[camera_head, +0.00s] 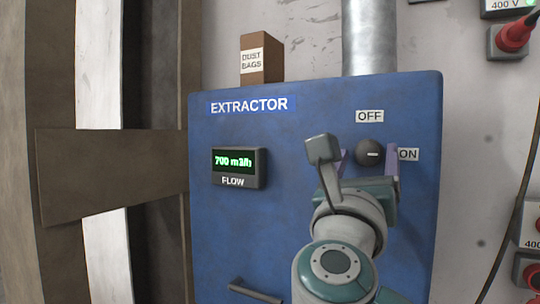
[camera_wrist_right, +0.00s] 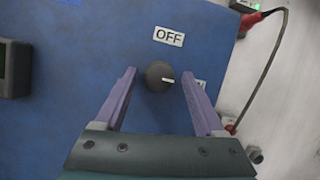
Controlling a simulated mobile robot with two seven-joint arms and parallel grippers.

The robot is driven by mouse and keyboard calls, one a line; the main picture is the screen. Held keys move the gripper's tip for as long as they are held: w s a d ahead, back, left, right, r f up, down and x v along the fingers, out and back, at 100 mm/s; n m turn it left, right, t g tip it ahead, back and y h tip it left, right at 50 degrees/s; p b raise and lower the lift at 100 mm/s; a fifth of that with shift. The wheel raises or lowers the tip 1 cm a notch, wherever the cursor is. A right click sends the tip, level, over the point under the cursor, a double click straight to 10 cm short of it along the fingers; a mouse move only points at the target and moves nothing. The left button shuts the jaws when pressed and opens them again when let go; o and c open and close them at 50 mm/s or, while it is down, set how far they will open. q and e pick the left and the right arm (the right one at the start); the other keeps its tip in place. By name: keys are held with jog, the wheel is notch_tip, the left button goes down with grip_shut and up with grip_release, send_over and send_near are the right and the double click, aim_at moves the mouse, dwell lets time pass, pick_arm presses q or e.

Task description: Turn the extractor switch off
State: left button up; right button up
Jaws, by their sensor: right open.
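The extractor switch is a dark round knob (camera_head: 370,153) on the blue extractor panel (camera_head: 290,190). Its white mark points right, toward the ON label (camera_head: 408,154); the OFF label (camera_head: 369,116) is above it. In the right wrist view the knob (camera_wrist_right: 159,76) also shows with its mark to the right, below the OFF label (camera_wrist_right: 169,36). My right gripper (camera_head: 367,162) is open, with its purple fingers (camera_wrist_right: 158,82) on either side of the knob. A gap shows between each finger and the knob. My left gripper is out of view.
A flow display (camera_head: 239,167) reading 700 sits left on the panel, with a dark handle (camera_head: 256,291) lower down. A dust bags box (camera_head: 261,60) and a metal duct (camera_head: 369,38) are above. Red plugs (camera_head: 515,36) and a cable are at the right.

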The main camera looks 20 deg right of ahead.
grip_shut()
dwell(0.4)
jog(key=n+t+y+p, duration=0.1)
jog(key=n+p, duration=0.1)
jog(key=n, duration=0.1)
jog(key=shift+s+r, duration=0.1)
jog(key=shift+r, duration=0.1)
jog(key=n+y+p, duration=0.2)
jog(key=n+p, duration=0.3)
jog(key=p, duration=0.1)
jog(key=n+y+p, duration=0.2)
jog(key=n+p, duration=0.4)
jog(key=n+y+p, duration=0.3)
jog(key=n+p, duration=0.3)
jog(key=shift+s+d+r+p, duration=0.2)
jog(key=shift+d+r+p, duration=0.05)
jog(key=shift+r+p, duration=0.1)
jog(key=shift+f+n+y+p, duration=0.1)
jog(key=shift+n+y+p, duration=0.2)
jog(key=shift+n+p, duration=0.5)
jog(key=shift+f+p, duration=0.15)
jog(key=shift+p, duration=0.2)
jog(key=shift+n, duration=0.3)
jog(key=shift+f, duration=0.1)
